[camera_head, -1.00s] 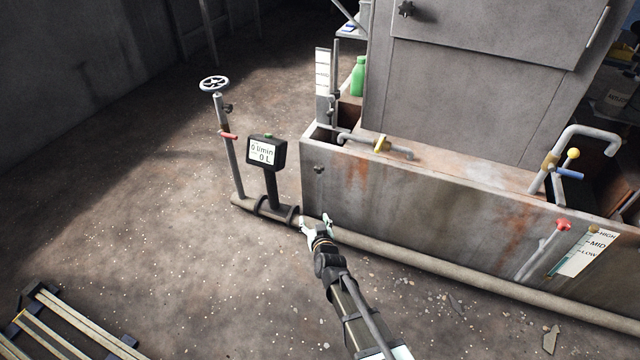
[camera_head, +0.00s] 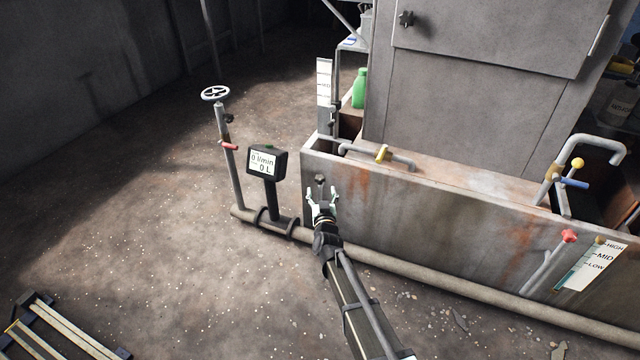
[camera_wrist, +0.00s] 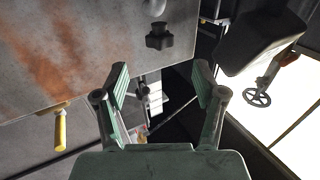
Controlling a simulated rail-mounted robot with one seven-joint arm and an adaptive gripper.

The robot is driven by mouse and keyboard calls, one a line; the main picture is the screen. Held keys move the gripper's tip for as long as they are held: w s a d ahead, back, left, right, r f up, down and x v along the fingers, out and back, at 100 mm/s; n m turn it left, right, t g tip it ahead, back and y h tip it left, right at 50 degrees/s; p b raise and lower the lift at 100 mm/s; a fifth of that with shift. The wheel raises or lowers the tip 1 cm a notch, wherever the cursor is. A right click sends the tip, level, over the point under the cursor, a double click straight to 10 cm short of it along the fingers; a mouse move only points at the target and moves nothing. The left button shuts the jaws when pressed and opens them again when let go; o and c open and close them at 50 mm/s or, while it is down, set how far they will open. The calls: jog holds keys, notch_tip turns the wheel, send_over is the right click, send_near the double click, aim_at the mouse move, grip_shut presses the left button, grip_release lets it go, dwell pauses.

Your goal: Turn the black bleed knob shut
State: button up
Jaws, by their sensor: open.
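A small black knob (camera_head: 319,180) sits on the front wall of the grey tank (camera_head: 430,205), near its left end. In the wrist view the black lobed knob (camera_wrist: 159,36) is at the top centre, by a grey stem. My gripper (camera_head: 322,192) is just below and in front of it in the head view. In the wrist view my gripper (camera_wrist: 162,72) is open and empty. Its two pale green fingers point towards the wall, with the knob beyond the tips, not between them. Any contact is not visible.
A display post (camera_head: 267,162) and a handwheel standpipe (camera_head: 228,150) stand left of the tank. A pipe (camera_head: 400,262) runs along its foot. Another black knob (camera_head: 405,19) is on the cabinet door.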

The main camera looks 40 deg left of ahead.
aim_at(320, 182)
jog(key=b+x, duration=0.1)
jog(key=x, duration=0.5)
jog(key=shift+f, duration=0.15)
jog(key=shift+w+a+b, duration=0.4)
jog(key=shift+a, duration=0.05)
jog(key=c, duration=1.2)
